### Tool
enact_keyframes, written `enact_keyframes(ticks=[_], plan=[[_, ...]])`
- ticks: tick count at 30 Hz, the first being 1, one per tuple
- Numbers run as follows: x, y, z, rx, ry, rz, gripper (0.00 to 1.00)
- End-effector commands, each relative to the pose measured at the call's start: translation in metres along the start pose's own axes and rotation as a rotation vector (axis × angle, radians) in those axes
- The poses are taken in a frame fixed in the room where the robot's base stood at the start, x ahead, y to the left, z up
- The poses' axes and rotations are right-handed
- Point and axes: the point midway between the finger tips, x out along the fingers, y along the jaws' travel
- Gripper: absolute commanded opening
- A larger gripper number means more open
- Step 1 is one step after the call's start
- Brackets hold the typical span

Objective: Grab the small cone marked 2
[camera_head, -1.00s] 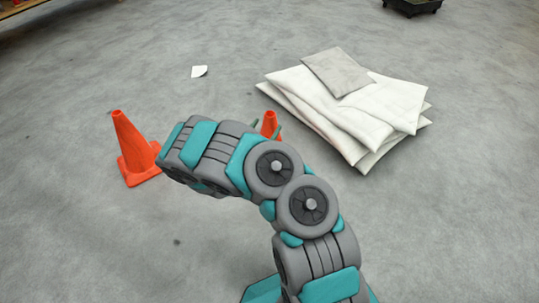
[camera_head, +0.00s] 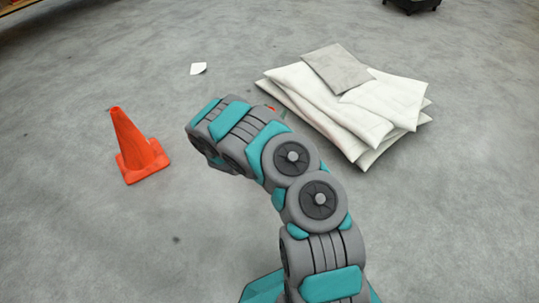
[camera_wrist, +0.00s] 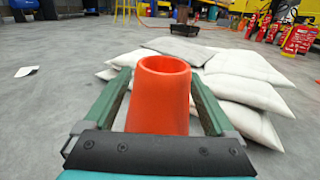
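An orange cone (camera_wrist: 160,95) stands between the two green fingers of my gripper (camera_wrist: 161,84) in the wrist view. The fingers are apart, one on each side of the cone, with narrow gaps showing beside it. Its open round top faces up toward the camera, and no number is visible on it. In the head view my arm hides nearly all of this cone; only a small orange bit (camera_head: 271,107) shows. A second orange cone (camera_head: 135,148) stands upright on the floor to the left of my arm, also with no readable number.
A stack of white padded sheets (camera_head: 390,105) with a grey one (camera_head: 338,68) on top lies just beyond the cone. A white paper scrap (camera_head: 198,68) lies on the floor. Red extinguishers (camera_wrist: 272,30) stand at the far right.

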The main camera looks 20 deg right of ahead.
Motion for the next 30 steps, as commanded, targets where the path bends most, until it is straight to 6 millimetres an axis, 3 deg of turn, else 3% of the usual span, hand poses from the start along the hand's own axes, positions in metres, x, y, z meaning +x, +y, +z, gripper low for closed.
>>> enact_keyframes(ticks=[2,23,30], plan=[[-0.0001,0.0001,-0.0001,0.0,0.0,0.0,0.8],[-0.0003,-0.0002,-0.0003,0.0,0.0,0.0,0.01],[-0.0003,-0.0003,-0.0004,0.0,0.0,-0.001,0.0]])
